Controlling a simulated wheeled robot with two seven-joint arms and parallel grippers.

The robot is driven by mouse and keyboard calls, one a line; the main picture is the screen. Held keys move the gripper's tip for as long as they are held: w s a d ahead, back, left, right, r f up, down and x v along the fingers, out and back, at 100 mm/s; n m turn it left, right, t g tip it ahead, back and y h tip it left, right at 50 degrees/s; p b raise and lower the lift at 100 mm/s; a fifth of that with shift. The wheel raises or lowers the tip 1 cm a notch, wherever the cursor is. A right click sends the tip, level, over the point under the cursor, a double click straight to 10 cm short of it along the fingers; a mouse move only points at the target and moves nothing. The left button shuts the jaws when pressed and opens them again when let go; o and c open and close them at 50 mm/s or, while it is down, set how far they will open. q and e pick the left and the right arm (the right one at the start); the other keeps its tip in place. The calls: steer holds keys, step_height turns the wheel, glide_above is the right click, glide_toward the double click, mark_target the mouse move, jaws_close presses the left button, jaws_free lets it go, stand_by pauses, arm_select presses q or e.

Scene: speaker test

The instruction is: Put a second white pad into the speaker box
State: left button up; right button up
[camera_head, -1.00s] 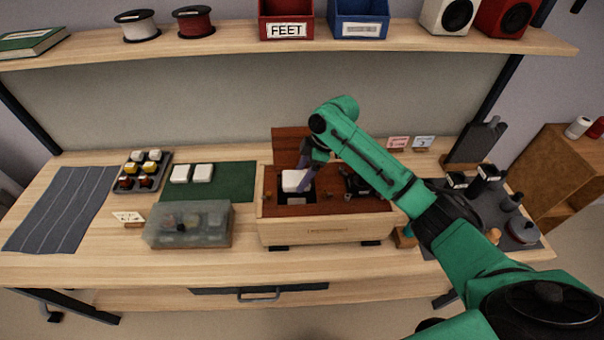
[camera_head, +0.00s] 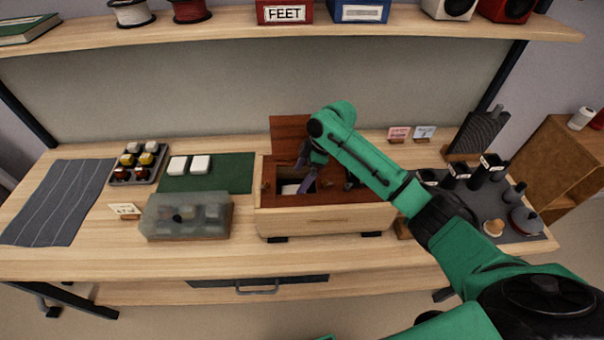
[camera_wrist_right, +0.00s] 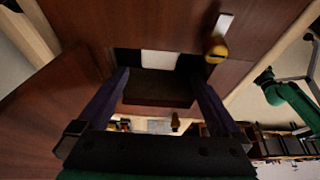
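The speaker box (camera_head: 325,220) is a light wooden box with a reddish-brown top, standing mid-table with a rectangular opening. A white pad (camera_head: 290,189) shows inside the opening; it also shows in the right wrist view (camera_wrist_right: 161,63). I cannot tell whether another pad lies beneath it. My right gripper (camera_head: 305,174) is over the opening, its purple-grey fingers spread apart. In the right wrist view, nothing is between the fingertips (camera_wrist_right: 158,78). Two more white pads, a left one (camera_head: 178,166) and a right one (camera_head: 201,164), lie on the green mat (camera_head: 232,174). My left gripper is not in view.
A reddish-brown panel (camera_head: 289,132) stands up behind the box. A translucent case (camera_head: 187,218) and a tray of colored parts (camera_head: 137,163) are at the left. A dark mat with bottles (camera_head: 488,208) is at the right. A shelf (camera_head: 220,40) runs above.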

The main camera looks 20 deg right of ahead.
steer(key=b+v, duration=0.2)
steer(key=v, duration=1.2)
steer(key=shift+r+b, duration=0.3)
steer(key=shift+b, duration=0.1)
steer(key=shift+d, duration=0.1)
